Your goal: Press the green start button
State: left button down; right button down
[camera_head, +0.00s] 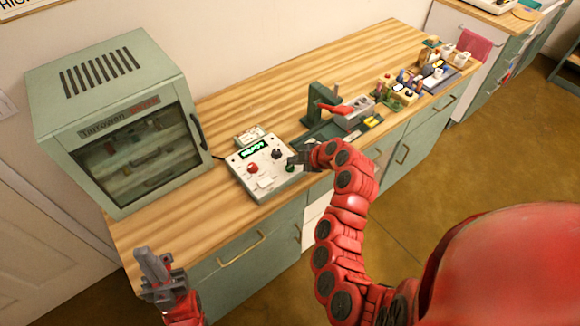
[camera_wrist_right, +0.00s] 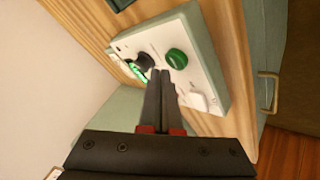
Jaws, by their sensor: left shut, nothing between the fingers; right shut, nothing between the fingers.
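The control box (camera_head: 265,183) is pale with a green lit display (camera_head: 253,149), a red knob or button (camera_head: 252,168) and a black knob (camera_head: 277,154). The green button (camera_wrist_right: 177,58) is round and sits just above and right of my right gripper's tips in the right wrist view. In the head view the green button (camera_head: 290,168) is partly hidden by my right gripper (camera_head: 297,160). That gripper (camera_wrist_right: 160,73) is shut and empty over the panel, between the green button and the black knob (camera_wrist_right: 145,60). I cannot tell whether it touches the panel. My left gripper (camera_head: 150,261) is shut and empty near the table's front left.
A green cabinet (camera_head: 120,120) with a glass front stands left of the box. A green stand with a red lever (camera_head: 328,107) is behind my right arm. Several small items fill the table's far right. The wooden top (camera_head: 160,229) is clear at front left.

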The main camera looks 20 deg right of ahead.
aim_at(294, 168)
dwell(0.8)
jog(key=shift+f+b, duration=0.45)
jog(key=shift+b, duration=0.55)
jog(key=shift+f+b, duration=0.5)
jog(key=shift+b, duration=0.3)
dwell(0.4)
jog(key=shift+r, duration=0.9)
jog(key=shift+r, duration=0.1)
jog(key=shift+r+b, duration=0.5)
jog(key=shift+r, duration=1.95)
